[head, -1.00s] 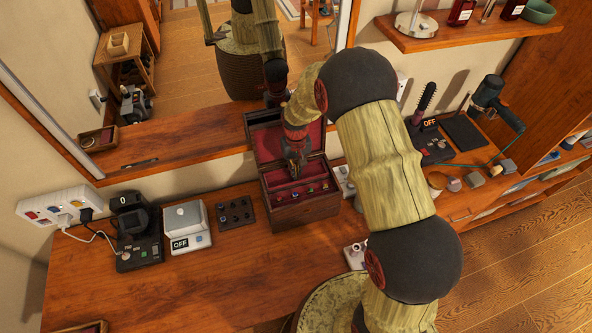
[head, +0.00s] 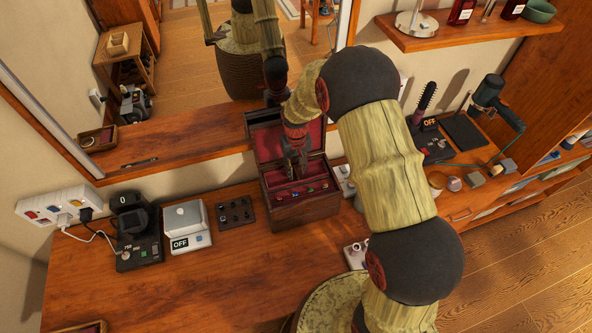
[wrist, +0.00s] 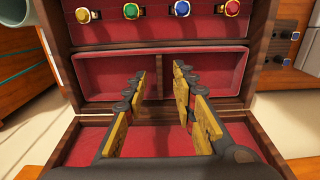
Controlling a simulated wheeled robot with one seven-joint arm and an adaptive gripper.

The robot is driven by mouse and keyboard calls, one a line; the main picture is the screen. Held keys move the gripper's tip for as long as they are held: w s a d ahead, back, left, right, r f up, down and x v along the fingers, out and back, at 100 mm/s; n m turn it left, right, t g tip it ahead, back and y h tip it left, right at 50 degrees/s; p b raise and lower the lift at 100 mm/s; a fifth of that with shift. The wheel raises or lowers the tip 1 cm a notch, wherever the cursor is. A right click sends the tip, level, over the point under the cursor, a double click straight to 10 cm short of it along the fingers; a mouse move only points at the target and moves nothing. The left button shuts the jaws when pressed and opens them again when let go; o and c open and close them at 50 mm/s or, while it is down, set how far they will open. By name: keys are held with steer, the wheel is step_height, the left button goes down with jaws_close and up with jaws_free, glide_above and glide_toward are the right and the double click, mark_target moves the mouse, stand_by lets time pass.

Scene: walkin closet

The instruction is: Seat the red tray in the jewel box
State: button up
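The jewel box (head: 306,208) stands open on the wooden counter, its red-lined lid (head: 268,146) raised behind it. A red-lined, divided section, seemingly the red tray (wrist: 210,80), lies inside the box behind the ring row; I cannot tell whether it sits fully down. My gripper (head: 294,172) points down into the box, and its fingers (wrist: 160,78) are apart, one on each side of the section's middle divider (wrist: 152,84). Nothing is held between them. The finger pads hide parts of the section.
Several coloured rings (wrist: 178,9) sit in the box's front row. The mirror is behind.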

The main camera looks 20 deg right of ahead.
step_height(320, 180, up, 11)
stand_by(0.4)
stand_by(0.4)
